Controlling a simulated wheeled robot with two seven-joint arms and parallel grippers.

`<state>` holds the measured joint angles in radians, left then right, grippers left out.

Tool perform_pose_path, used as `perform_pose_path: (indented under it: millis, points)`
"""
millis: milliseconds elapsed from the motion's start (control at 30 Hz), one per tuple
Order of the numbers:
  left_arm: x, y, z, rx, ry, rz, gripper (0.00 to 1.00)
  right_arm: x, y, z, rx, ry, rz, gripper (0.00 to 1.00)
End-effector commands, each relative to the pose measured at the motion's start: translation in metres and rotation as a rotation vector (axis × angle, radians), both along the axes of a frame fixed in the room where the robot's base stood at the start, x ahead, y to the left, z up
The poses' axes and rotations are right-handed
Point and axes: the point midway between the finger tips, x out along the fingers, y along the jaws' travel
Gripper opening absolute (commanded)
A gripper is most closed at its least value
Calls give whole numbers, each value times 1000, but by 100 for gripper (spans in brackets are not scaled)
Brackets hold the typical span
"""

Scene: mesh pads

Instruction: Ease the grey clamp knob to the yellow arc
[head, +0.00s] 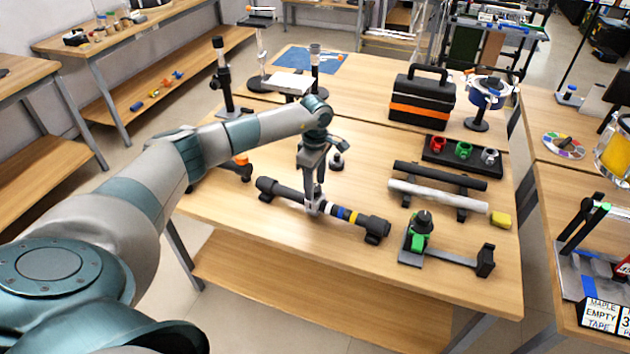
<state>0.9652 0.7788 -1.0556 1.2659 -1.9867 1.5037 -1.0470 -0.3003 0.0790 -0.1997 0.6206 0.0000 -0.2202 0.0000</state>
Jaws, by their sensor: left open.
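A dark rod (285,192) lies slantwise near the table's front on black supports. It bears blue bands and a yellow band (350,215), which I take for the yellow arc. A small light grey piece (319,207) sits on the rod just left of the bands. It may be the grey clamp knob, but it is too small to tell it from my fingertips. My left gripper (314,203) points down over the rod's middle, with its open fingers at this grey piece. I cannot tell whether they touch it. My right gripper is not in view.
Behind are a tray of coloured rings (430,157) and a black-and-orange toolbox (421,100). Bare wood lies left of the tubes.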

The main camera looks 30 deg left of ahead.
Motion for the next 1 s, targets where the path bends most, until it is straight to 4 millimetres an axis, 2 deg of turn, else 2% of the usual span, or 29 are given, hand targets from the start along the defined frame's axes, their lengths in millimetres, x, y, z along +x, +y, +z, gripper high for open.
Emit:
perform_pose_path:
  millis: [300, 333, 400, 500, 1000]
  points:
    - [0, 0, -2, 0, 0, 0, 51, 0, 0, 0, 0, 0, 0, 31]
    - [0, 0, -2, 0, 0, 0, 46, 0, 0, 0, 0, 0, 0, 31]
    - [0, 0, -2, 0, 0, 0, 29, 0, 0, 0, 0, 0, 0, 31]
    - [0, 0, -2, 0, 0, 0, 9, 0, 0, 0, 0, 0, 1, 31]
    - [1, 1, -3, 1, -2, 78, 9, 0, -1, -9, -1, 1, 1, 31]
